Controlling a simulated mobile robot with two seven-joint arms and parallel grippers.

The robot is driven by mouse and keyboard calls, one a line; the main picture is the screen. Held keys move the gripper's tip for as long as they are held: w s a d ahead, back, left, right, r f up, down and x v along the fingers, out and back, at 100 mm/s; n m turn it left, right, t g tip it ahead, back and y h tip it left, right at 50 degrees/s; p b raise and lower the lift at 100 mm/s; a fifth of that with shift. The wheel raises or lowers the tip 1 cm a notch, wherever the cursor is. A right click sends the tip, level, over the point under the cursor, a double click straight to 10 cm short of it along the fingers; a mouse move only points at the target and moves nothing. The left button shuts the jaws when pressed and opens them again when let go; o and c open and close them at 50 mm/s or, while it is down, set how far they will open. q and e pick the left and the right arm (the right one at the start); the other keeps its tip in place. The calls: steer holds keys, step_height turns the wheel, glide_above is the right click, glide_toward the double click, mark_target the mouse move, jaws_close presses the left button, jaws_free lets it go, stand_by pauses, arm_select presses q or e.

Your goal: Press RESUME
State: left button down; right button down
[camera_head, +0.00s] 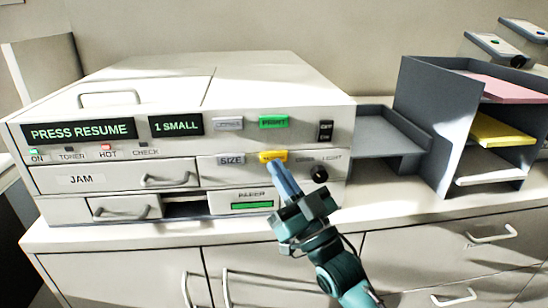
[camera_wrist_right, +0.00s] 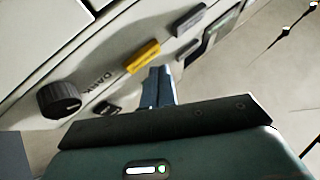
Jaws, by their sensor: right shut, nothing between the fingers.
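The printer (camera_head: 200,100) is a wide white machine on a white cabinet, with a display (camera_head: 79,131) reading "PRESS RESUME" and another reading "1 SMALL". The yellow button (camera_head: 273,156) is on its front, right of the SIZE button (camera_head: 231,160); its lettering is too small to read surely. My right gripper (camera_head: 282,178) is shut and empty, with its fingertips just below the yellow button. In the right wrist view the yellow button (camera_wrist_right: 142,56) shows just beyond the fingertips (camera_wrist_right: 158,75); I cannot tell whether they touch. My left gripper is not in view.
A green PRINT button (camera_head: 273,121) is above the yellow one, and a black dial (camera_head: 320,174) is to its right. The JAM drawer (camera_head: 110,179) is at left. A grey output tray (camera_head: 385,145) and a paper rack (camera_head: 455,150) stand right of the machine.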

steer(key=shift+w, duration=0.1)
stand_by(0.6)
steer(key=shift+w, duration=0.35)
steer(key=shift+w, duration=0.45)
stand_by(0.6)
steer(key=shift+s, duration=0.9)
steer(key=shift+s+p, duration=0.1)
steer(key=shift+p, duration=0.2)
steer(key=s+p, duration=0.1)
steer(key=s, duration=0.3)
steer(key=shift+s+d+p, duration=0.1)
steer(key=shift+s+p, duration=0.25)
steer(key=shift+s, duration=0.05)
